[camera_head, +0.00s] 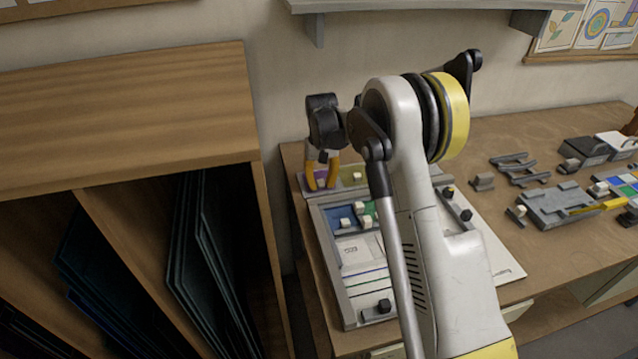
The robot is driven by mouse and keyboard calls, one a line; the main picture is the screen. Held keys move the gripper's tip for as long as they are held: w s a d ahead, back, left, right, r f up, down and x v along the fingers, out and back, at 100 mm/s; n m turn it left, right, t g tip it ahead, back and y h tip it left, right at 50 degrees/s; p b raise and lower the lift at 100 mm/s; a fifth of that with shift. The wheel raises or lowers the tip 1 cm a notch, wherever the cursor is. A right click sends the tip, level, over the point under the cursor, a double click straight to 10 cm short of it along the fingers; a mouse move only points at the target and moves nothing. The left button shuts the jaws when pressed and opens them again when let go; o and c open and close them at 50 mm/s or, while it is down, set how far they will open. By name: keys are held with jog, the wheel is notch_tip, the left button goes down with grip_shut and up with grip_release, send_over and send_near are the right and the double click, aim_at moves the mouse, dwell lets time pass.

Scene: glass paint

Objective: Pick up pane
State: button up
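My gripper (321,186) points down at the back left of the workbench, with its two orange fingers apart. It is over or just in front of a purple pane (321,178); I cannot tell whether the fingertips touch it. A yellow-green pane (353,175) lies to its right. In the grey frame (325,242) nearer to me lie a blue pane (337,219) and a green pane (357,209), with small pale blocks on or beside them. My arm hides the right part of this frame. The task does not say which pane is meant.
A wooden rack (130,110) with dark glass sheets (203,255) stands close on the left. A grey fixture (562,205), dark clips and coloured tiles (622,187) are on the right of the bench (490,145). A shelf (430,4) hangs above.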

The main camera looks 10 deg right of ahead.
grip_shut()
jog(key=shift+r, duration=0.15)
